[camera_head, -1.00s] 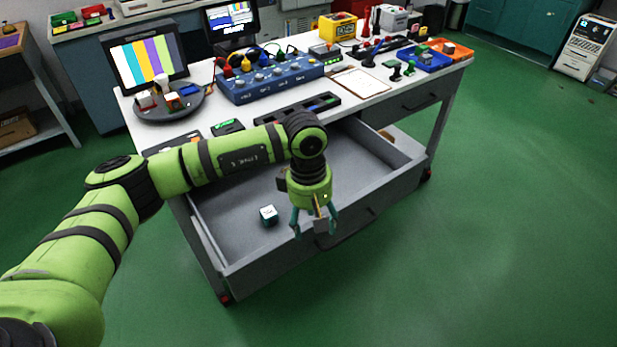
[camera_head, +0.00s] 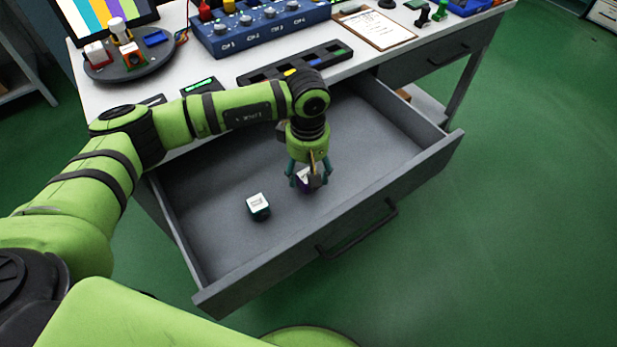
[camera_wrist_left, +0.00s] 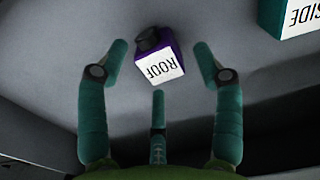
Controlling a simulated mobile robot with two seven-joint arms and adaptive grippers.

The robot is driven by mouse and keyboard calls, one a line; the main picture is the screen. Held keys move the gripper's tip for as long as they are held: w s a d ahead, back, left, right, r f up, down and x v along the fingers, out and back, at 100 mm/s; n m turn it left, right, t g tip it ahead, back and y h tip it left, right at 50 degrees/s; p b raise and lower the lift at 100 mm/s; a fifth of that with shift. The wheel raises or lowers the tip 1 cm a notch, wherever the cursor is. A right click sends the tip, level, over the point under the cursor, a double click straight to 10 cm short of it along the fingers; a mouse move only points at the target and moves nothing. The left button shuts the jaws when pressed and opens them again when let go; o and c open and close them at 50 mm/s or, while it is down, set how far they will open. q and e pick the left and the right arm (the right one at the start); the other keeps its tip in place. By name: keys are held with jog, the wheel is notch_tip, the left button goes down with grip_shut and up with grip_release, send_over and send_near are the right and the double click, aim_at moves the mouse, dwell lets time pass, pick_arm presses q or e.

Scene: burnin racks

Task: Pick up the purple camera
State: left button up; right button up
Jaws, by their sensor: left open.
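The purple camera (camera_wrist_left: 160,58) is a small box with a dark round lens and a white label reading "ROOF". It sits on the floor of the open drawer (camera_head: 375,145). My left gripper (camera_head: 305,185) is over it, and in the head view the fingers partly hide the camera (camera_head: 308,180). In the wrist view the open fingers of the left gripper (camera_wrist_left: 160,70) stand on both sides of the camera, apart from it, with a third finger below it. My right gripper is not in view.
A teal box (camera_head: 259,207) with a white label sits in the drawer to the left; it also shows in the wrist view (camera_wrist_left: 290,15), reading "SIDE". The drawer's front wall (camera_head: 335,230) is close to the gripper. The drawer's right part is clear.

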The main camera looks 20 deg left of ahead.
pick_arm(q)
jog(key=shift+f, duration=1.55)
grip_shut()
